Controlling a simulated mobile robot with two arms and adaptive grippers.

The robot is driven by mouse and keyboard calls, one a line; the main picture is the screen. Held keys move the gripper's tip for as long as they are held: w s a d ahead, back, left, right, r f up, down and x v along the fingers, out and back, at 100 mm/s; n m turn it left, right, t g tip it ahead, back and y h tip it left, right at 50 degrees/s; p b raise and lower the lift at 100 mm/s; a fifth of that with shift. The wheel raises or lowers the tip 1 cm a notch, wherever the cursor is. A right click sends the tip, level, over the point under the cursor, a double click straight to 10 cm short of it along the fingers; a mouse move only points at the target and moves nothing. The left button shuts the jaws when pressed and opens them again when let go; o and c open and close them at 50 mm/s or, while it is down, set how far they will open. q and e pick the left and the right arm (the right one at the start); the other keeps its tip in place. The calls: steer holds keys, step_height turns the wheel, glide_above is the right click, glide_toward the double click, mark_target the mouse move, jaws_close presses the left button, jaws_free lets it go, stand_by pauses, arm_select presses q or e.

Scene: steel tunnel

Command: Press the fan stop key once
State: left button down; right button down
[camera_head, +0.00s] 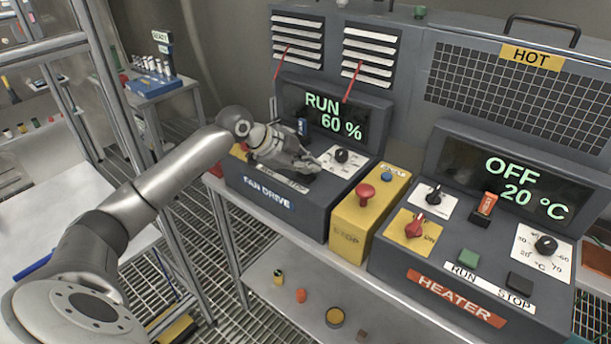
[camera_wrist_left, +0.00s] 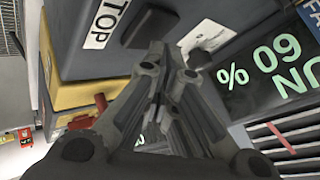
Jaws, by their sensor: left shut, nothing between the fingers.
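The fan drive console (camera_head: 285,208) has a display reading RUN 60 % (camera_head: 333,117). My left gripper (camera_head: 310,167) is shut and empty, low over the key area of its sloped top, and hides the keys in the head view. In the left wrist view the dark fan stop key (camera_wrist_left: 150,26) shows beside the white label ending in TOP (camera_wrist_left: 107,22). The shut fingertips (camera_wrist_left: 158,60) are close to this key; I cannot tell whether they touch it. My right gripper is not in view.
A yellow stop box with a red knob (camera_head: 366,194) stands right of the fan console. Beyond it is the heater console (camera_head: 440,288), display OFF 20 °C, with its own green and dark keys. The fan console's black dial (camera_head: 341,156) is just beyond the gripper.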

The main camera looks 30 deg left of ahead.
mark_target(307, 178)
arm_select(q)
steer(key=shift+f, duration=0.15)
stand_by(0.3)
steer(key=shift+f, duration=0.45)
steer(key=shift+r, duration=0.1)
stand_by(0.5)
steer(key=shift+r+p, duration=0.4)
steer(key=shift+r, duration=0.05)
steer(key=shift+r+p, duration=0.35)
step_height(307, 178, up, 5)
steer(key=p, duration=0.4)
steer(key=shift+r+p, duration=0.1)
steer(key=shift+p, duration=0.25)
